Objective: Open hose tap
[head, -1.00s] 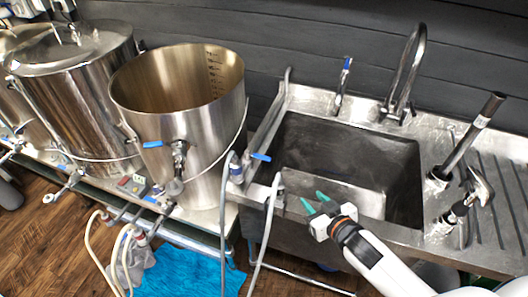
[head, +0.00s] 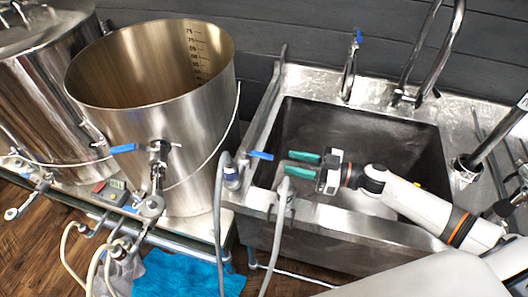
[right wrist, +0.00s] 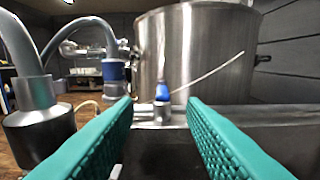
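The hose tap has a blue lever (head: 261,155) and sits at the sink's left rim, beside a grey hose with a blue collar (head: 232,175). My right gripper (head: 288,162) is open, with green fingers pointing left over the sink's left side, a short way right of the lever. In the right wrist view the blue lever (right wrist: 163,91) shows end-on between the two spread fingers, ahead of their tips and apart from them. Nothing is held. My left gripper is not in view.
A large open steel pot (head: 165,115) with a blue-handled valve stands left of the sink (head: 350,215). A second grey hose (head: 275,230) rises near the sink's front left corner, close to my fingers. A tall faucet (head: 440,55) stands behind the sink.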

